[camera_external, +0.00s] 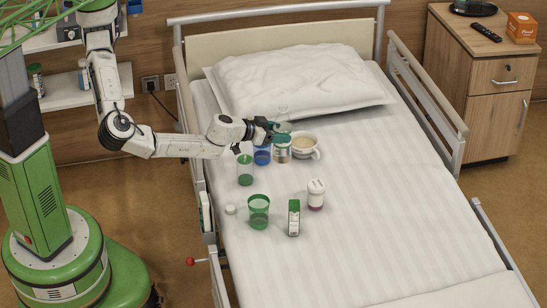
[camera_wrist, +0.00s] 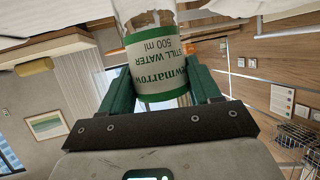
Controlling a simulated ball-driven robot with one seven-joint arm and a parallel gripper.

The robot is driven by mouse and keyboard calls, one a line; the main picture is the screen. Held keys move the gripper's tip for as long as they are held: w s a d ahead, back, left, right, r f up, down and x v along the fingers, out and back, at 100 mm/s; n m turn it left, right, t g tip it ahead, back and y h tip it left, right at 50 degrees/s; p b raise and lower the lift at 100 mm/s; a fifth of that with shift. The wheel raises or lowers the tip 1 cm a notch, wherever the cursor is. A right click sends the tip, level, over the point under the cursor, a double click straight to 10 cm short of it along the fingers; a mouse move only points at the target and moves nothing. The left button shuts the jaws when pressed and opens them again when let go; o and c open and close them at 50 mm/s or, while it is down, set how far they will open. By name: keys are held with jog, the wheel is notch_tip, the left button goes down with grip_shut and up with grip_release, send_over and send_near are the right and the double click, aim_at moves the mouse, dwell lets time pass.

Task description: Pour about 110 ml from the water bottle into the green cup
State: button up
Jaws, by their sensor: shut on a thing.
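The water bottle (camera_wrist: 155,68) has a white label with green bands reading "STILL WATER 500 ml". In the wrist view it sits between both dark green fingers of my gripper (camera_wrist: 162,92), which is shut on it. In the external view my gripper (camera_external: 272,130) is above the bed's far half, and the bottle's clear upper part (camera_external: 283,112) shows beside it. The bottle looks close to upright; its cap is not visible and its water level is unclear. The green cup (camera_external: 258,211) stands upright on the bed, nearer the camera and apart from the bottle.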

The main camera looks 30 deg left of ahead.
jog(key=s+a+p, duration=0.8)
jog(key=s+p, duration=0.2)
jog(key=s, duration=0.4)
notch_tip(320, 180, down, 10)
jog(key=shift+b, duration=0.35)
jog(key=shift+s+f, duration=0.1)
jog(key=shift+f, duration=0.15)
